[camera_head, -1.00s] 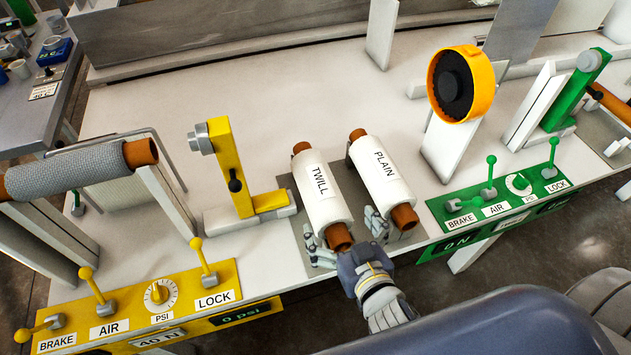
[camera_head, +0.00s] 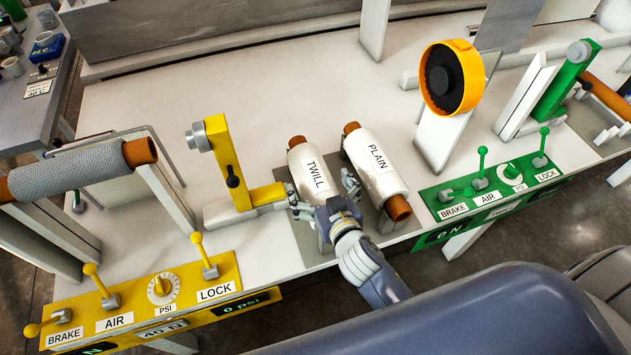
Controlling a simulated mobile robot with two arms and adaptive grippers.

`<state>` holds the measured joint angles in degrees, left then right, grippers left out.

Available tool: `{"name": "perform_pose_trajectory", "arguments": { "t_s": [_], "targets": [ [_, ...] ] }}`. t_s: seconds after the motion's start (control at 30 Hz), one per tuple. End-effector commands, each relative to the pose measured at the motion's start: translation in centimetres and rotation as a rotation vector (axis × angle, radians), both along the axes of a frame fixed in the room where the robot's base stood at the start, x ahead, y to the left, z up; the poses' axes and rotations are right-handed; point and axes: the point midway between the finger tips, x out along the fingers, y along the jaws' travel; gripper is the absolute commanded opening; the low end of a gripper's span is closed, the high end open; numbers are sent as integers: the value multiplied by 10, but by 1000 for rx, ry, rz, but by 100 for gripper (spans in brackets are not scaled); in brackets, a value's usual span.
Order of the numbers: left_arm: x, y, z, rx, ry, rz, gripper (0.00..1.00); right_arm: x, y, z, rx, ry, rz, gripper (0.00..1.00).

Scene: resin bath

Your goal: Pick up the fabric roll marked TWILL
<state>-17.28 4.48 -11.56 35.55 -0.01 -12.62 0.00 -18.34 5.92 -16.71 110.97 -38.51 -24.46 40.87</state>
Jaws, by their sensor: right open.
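The fabric roll marked TWILL (camera_head: 308,165) is a white roll on a brown core, lying on a grey mat (camera_head: 298,239) on the white bench. My right gripper (camera_head: 327,196) is open at its near end. One finger is on the left side of the roll and the other is on its right, between it and the PLAIN roll. I cannot tell whether the fingers touch the roll. My gripper hides the near end of the TWILL core. The white roll marked PLAIN (camera_head: 374,160) lies close to the right. My left gripper is not in view.
A yellow upright bracket (camera_head: 228,160) stands left of the mat. Yellow controls (camera_head: 150,290) line the front left edge, green controls (camera_head: 490,192) the front right. An orange round device (camera_head: 455,78) stands behind right. A grey fabric roll (camera_head: 70,172) sits far left. The bench behind the rolls is clear.

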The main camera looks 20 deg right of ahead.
Motion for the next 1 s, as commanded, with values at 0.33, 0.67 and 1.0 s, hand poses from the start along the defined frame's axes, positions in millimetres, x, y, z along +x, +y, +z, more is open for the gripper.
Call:
{"name": "perform_pose_trajectory", "arguments": {
  "t_s": [0.33, 0.67, 1.0],
  "targets": [
    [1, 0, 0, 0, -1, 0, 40, 2, 0, -1, 0, 0, 0, 80],
    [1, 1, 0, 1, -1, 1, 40, 2, 0, -1, 0, 1, 0, 7],
    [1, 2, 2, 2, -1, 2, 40, 6, 1, 14, 1, -20, 3, 7]
  ]
}}
